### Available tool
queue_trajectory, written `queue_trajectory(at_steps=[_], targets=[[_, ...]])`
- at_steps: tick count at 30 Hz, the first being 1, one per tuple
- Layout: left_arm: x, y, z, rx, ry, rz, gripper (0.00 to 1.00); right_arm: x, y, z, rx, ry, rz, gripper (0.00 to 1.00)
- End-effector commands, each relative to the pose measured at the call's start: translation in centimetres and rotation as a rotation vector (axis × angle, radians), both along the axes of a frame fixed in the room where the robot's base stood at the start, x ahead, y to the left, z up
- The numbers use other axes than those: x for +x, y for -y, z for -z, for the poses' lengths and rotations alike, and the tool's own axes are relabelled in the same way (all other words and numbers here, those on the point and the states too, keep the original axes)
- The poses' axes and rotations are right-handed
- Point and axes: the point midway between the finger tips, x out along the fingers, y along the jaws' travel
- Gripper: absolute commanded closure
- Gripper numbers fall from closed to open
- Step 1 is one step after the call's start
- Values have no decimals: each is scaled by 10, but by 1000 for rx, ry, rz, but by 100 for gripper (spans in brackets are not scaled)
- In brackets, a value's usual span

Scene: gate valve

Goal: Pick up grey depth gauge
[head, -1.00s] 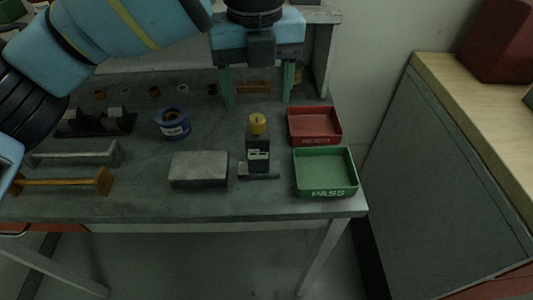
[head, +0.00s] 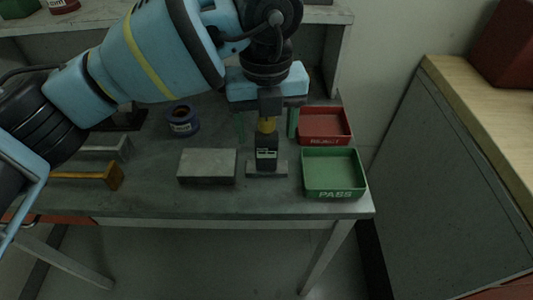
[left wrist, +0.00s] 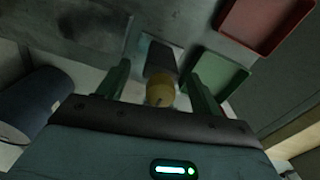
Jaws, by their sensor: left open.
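The depth gauge (head: 266,157) stands upright on the workbench, with a dark grey body, a small display, a flat grey foot and a yellow top. My left gripper (head: 266,125) is open above it, its two green fingers either side of the yellow top in the head view. In the left wrist view, the yellow top (left wrist: 160,91) and dark body of the gauge lie between the spread fingers (left wrist: 160,90). I cannot tell whether the fingers touch it. My right gripper is out of view.
A grey block (head: 207,166) lies left of the gauge. A green PASS tray (head: 334,192) and a red REJECT tray (head: 325,140) stand to its right. A blue ring-shaped item (head: 182,121) and an orange-brown handle-shaped piece (head: 113,177) are further left.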

Motion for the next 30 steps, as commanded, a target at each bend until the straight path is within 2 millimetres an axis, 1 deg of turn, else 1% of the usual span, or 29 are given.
queue_trajectory(at_steps=[2, 7, 8, 22, 30], targets=[[0, 0, 4, 0, 0, 0, 35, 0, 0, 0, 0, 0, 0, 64], [0, 0, 4, -1, 1, 0, 35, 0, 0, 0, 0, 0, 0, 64], [0, 0, 4, 0, 1, 0, 37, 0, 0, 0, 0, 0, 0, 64], [0, 0, 3, 0, 1, 0, 99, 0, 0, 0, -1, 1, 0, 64], [0, 0, 2, -1, 2, 0, 100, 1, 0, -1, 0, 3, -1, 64]])
